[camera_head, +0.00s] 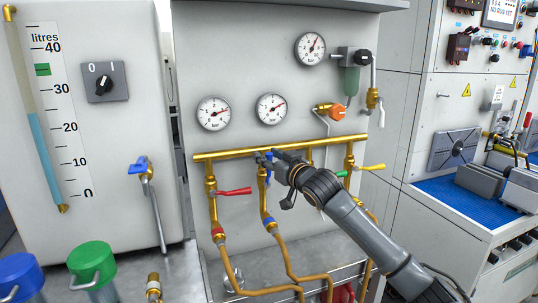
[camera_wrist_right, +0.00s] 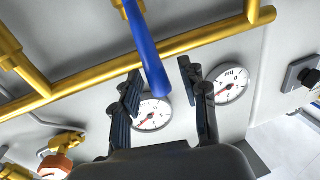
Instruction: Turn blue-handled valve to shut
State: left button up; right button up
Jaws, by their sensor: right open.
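The blue handle (camera_wrist_right: 150,55) of a valve on the brass pipework runs down between the two fingers of my right gripper (camera_wrist_right: 160,72) in the wrist view. The fingers are apart, with a gap visible on each side of the handle near its end. In the head view my right gripper (camera_head: 274,158) is at the blue-handled valve (camera_head: 263,178), just under the brass manifold (camera_head: 235,153), and covers most of its handle. My left gripper is not in view.
A red-handled valve (camera_head: 234,191) is close on the left, and a yellow-handled valve (camera_head: 372,167) is to the right. Pressure gauges (camera_head: 271,108) sit above the manifold. Another blue lever (camera_head: 137,167) is on the tank panel at left. Hoses hang below the valves.

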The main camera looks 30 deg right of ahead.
grip_shut()
jog(key=shift+w+d+f, duration=0.1)
dwell(0.3)
jog(key=shift+d+f+m, duration=0.15)
jog(key=shift+d+m, duration=0.15)
jog(key=shift+m, duration=0.1)
jog(key=s+d+f+m+t+h, duration=0.1)
jog(key=d+f+m+h, duration=0.3)
jog(key=m, duration=1.5)
jog(key=shift+s+d+f+m+t, duration=0.3)
jog(key=shift+s+d+f, duration=0.35)
jog(key=shift+d+f, duration=2)
jog(key=shift+a+f, duration=0.4)
